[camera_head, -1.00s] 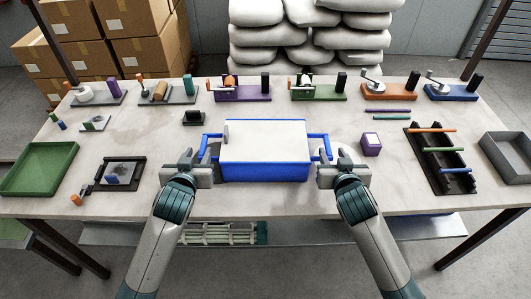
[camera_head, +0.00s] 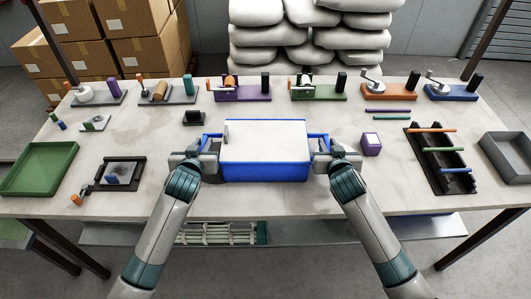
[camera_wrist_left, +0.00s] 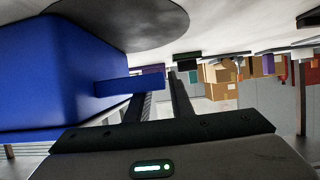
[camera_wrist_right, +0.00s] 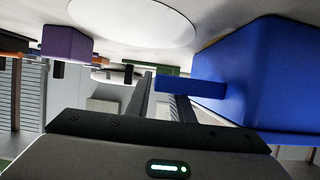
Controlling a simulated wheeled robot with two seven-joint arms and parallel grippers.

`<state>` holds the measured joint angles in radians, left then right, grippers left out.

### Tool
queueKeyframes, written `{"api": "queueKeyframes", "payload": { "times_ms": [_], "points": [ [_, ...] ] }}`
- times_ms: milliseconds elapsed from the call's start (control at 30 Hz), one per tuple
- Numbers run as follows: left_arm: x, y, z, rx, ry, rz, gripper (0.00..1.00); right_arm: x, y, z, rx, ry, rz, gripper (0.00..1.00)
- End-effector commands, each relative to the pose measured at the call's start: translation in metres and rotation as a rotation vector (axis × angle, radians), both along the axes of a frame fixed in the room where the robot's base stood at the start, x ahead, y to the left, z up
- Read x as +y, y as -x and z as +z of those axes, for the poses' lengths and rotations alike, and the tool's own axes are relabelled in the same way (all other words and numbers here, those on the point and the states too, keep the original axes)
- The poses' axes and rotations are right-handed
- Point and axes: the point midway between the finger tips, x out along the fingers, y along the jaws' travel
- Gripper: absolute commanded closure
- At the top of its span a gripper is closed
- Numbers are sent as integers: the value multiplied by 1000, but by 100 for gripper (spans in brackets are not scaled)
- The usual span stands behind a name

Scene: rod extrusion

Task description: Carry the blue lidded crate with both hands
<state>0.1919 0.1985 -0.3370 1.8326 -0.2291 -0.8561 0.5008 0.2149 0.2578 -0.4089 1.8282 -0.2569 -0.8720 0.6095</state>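The blue crate (camera_head: 262,171) with its white lid (camera_head: 265,140) stands level on the table, at the middle of the near side. It has a blue handle on each short side. My left gripper (camera_head: 208,151) is at the left handle; in the left wrist view the fingers (camera_wrist_left: 160,98) stand apart on either side of the handle (camera_wrist_left: 130,86). My right gripper (camera_head: 322,151) is at the right handle; in the right wrist view its fingers (camera_wrist_right: 163,98) also stand apart around the handle (camera_wrist_right: 190,86). Contact between fingers and handles is hard to make out.
The pale table (camera_head: 310,203) is clear in front of the crate. A purple box (camera_head: 371,144) stands right of it, and a black rack (camera_head: 440,165) with rods lies further right. A black tray (camera_head: 118,174) lies left. Several fixtures line the back edge.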

Motion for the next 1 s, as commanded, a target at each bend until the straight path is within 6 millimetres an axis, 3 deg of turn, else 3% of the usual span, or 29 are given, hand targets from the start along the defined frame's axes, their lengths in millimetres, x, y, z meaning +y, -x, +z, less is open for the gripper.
{"api": "queueKeyframes", "payload": {
  "times_ms": [33,67,567,1000],
  "points": [
    [0,0,0,0,0,0,93,0,0,0,0,0,0,93],
    [0,0,0,0,0,0,100,0,0,0,0,0,0,100],
    [0,0,4,-2,0,0,100,0,0,4,-2,0,0,100],
    [0,0,31,-3,0,1,100,0,0,31,-2,0,0,100]
  ]
}}
